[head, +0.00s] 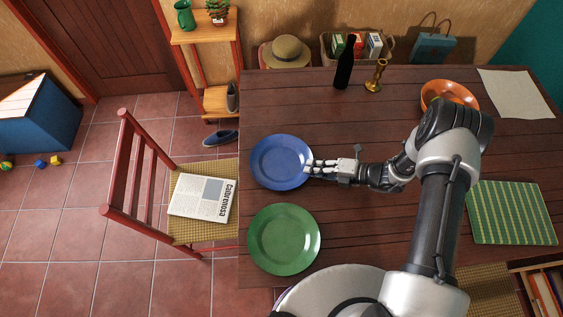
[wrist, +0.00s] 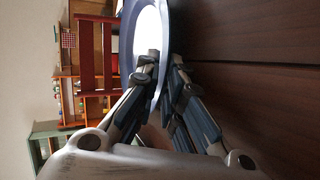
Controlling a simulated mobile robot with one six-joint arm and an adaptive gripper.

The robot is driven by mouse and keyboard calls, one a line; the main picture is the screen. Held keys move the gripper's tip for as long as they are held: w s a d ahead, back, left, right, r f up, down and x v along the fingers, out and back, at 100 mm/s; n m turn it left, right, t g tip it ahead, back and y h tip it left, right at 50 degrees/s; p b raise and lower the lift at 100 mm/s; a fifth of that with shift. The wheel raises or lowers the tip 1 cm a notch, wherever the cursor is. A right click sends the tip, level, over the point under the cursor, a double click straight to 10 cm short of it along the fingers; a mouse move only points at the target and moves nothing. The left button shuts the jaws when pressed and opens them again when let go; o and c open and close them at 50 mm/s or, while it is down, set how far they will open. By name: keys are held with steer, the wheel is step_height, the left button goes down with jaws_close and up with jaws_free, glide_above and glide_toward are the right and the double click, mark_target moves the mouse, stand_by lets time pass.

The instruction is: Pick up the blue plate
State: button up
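The blue plate (head: 275,160) is on the dark wooden table, near its left edge, just above the green plate in the head view. My gripper (head: 310,167) reaches it from the right and is at its right rim. In the wrist view the blue plate's rim (wrist: 152,20) runs between the two fingers of my gripper (wrist: 163,62). The fingertips are close together, with one finger on each side of the rim, so the gripper looks shut on it. Whether the plate is clear of the table is hard to tell.
A green plate (head: 284,240) lies near the front left of the table (head: 340,235). A dark bottle (head: 344,66), a brass candlestick (head: 376,77) and an orange bowl (head: 450,93) stand at the back. A red chair (head: 128,165) with a newspaper is at the left.

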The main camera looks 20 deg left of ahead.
jaws_close()
steer(key=shift+r, duration=0.1)
stand_by(0.5)
